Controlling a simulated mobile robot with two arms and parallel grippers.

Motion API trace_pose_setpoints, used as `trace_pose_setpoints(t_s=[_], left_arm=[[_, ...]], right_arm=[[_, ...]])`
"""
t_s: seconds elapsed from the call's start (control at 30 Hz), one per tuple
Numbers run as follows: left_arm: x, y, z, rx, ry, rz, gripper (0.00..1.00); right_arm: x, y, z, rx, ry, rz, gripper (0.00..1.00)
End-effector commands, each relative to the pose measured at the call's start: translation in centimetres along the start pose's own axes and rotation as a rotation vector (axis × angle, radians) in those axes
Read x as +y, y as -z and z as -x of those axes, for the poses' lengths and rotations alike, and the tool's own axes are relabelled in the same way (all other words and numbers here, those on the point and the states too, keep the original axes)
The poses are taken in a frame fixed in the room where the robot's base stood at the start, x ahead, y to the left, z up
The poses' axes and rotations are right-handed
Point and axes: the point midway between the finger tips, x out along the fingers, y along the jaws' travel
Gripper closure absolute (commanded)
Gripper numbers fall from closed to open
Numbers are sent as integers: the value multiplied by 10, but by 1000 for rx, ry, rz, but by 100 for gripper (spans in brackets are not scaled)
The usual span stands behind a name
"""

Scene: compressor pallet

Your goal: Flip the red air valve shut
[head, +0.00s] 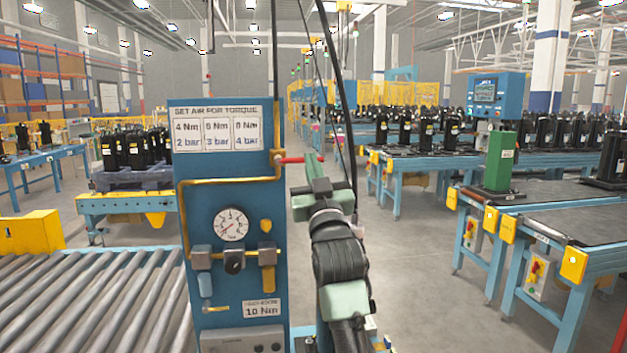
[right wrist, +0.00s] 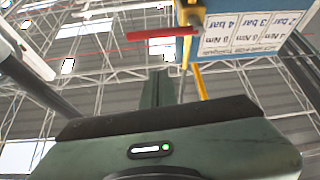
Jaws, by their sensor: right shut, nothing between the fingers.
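The red air valve handle (head: 291,160) sticks out level to the right from a brass valve body (head: 278,158) at the right edge of the blue panel (head: 182,120). It lies across the upright yellow pipe. In the right wrist view the red handle (right wrist: 160,33) shows near the top, beyond the fingers. My right gripper (head: 315,160) is shut and empty, its tips beside the free end of the handle. In the right wrist view the shut fingers (right wrist: 163,82) point up below the handle; I cannot tell whether they touch it. My left gripper is out of view.
The panel carries a torque chart (head: 217,132), a round gauge (head: 231,224) and regulators. A roller conveyor (head: 90,300) lies at the left. Dark hoses hang just behind my right gripper. Workbenches with black units stand further back, with open floor between.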

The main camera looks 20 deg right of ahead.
Motion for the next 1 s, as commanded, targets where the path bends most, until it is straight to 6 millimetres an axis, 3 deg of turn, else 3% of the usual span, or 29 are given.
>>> trace_pose_setpoints(t_s=[0.1,0.23,0.8,0.93,1.0], left_arm=[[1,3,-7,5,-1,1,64],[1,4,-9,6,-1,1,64],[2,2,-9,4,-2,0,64],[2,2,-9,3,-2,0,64],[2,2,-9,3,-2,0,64]], right_arm=[[-1,-1,19,2,0,0,100],[-1,0,29,2,0,0,100],[-2,0,31,1,0,0,100],[-10,-23,33,-38,18,5,100],[-21,-54,38,-90,42,12,100]])
